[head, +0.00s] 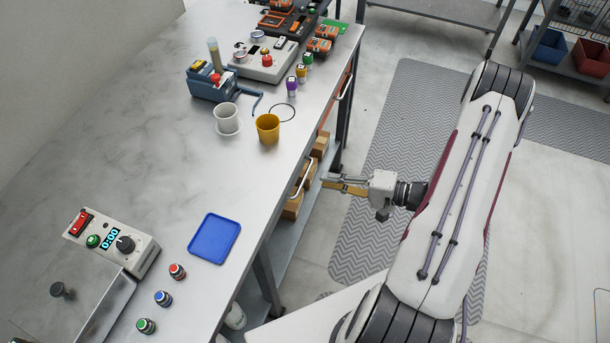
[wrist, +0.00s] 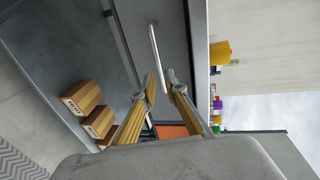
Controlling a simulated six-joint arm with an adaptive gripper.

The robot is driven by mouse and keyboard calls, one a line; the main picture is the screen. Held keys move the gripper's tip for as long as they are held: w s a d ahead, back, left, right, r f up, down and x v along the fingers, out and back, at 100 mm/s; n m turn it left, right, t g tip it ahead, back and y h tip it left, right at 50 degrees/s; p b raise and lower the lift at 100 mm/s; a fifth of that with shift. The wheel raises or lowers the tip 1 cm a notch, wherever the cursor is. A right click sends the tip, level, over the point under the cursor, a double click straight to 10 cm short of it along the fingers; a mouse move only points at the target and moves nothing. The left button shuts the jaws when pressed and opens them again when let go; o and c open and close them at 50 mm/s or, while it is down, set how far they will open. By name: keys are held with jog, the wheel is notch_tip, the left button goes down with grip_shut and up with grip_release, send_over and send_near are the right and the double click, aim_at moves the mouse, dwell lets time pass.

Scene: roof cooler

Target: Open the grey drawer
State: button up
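The grey drawer's front (wrist: 174,32) fills the upper middle of the wrist view, under the bench top. A pale bar handle (wrist: 154,46) stands out from it. In the head view a handle (head: 303,180) shows below the bench's right edge, but the drawer front is mostly hidden there. My gripper (head: 325,180) is just right of this handle, with a small gap between them. In the wrist view my gripper's (wrist: 161,80) two yellow-padded fingers are apart and empty. The handle's lower end shows between the fingertips, with no clear contact.
The metal bench top (head: 150,130) holds a blue tray (head: 215,238), a yellow cup (head: 268,128) and a white cup (head: 226,117). A second handle (head: 345,86) is farther along the edge. Cardboard boxes (wrist: 84,97) sit on the lower shelf.

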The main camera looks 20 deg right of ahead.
aim_at(306, 176)
jog(key=shift+w+a, duration=0.1)
dwell(0.3)
jog(key=shift+x, duration=3.75)
grip_shut()
